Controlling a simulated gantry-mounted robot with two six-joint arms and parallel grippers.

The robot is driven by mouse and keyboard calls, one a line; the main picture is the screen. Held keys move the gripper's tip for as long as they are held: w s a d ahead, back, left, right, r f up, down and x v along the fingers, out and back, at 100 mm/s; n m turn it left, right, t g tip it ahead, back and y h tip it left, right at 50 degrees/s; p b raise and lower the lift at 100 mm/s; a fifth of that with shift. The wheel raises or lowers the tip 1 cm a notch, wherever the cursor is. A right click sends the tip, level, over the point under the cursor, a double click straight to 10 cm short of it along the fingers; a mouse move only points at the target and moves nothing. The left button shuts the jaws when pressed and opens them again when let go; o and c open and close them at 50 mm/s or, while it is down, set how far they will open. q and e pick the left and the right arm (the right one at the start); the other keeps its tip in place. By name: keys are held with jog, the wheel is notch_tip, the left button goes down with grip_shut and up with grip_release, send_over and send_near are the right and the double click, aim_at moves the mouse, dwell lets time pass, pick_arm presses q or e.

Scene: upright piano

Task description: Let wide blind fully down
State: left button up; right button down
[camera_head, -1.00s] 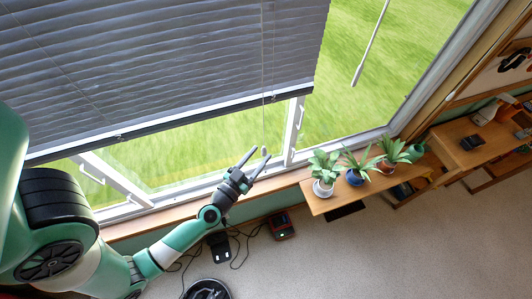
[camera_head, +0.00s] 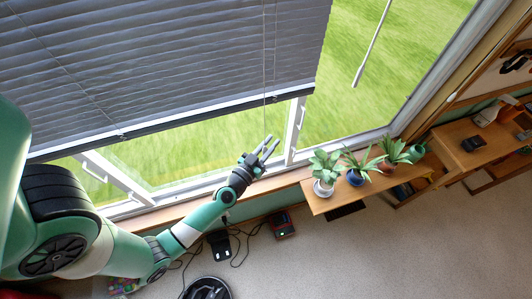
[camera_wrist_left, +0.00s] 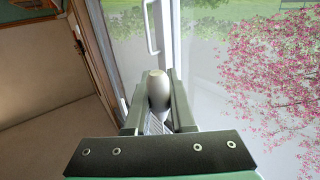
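The wide blind (camera_head: 160,70) is grey and slatted and covers the upper part of the window at the left in the head view. Its bottom rail (camera_head: 175,126) hangs above the sill at a slant in the picture. A thin pull cord (camera_head: 264,70) runs down its right part. My left gripper (camera_head: 272,141) is below the rail at the cord's lower end. In the left wrist view, the pale, rounded cord pull (camera_wrist_left: 158,90) sits between the two fingers, which appear close against both its sides. My right gripper is not in view.
A white wand (camera_head: 372,45) hangs at the right pane. Potted plants (camera_head: 356,168) stand on a low wooden shelf (camera_head: 320,204) right of my left gripper.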

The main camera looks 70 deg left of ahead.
pick_arm(q)
grip_shut()
jog(key=s+b, duration=0.2)
jog(key=s, duration=0.1)
jog(key=s+b, duration=0.1)
jog(key=s, duration=0.1)
jog(key=shift+a+f, duration=0.1)
jog(key=shift+f, duration=0.25)
notch_tip(320, 180, up, 9)
jog(key=p, duration=0.8)
jog(key=shift+p, duration=0.3)
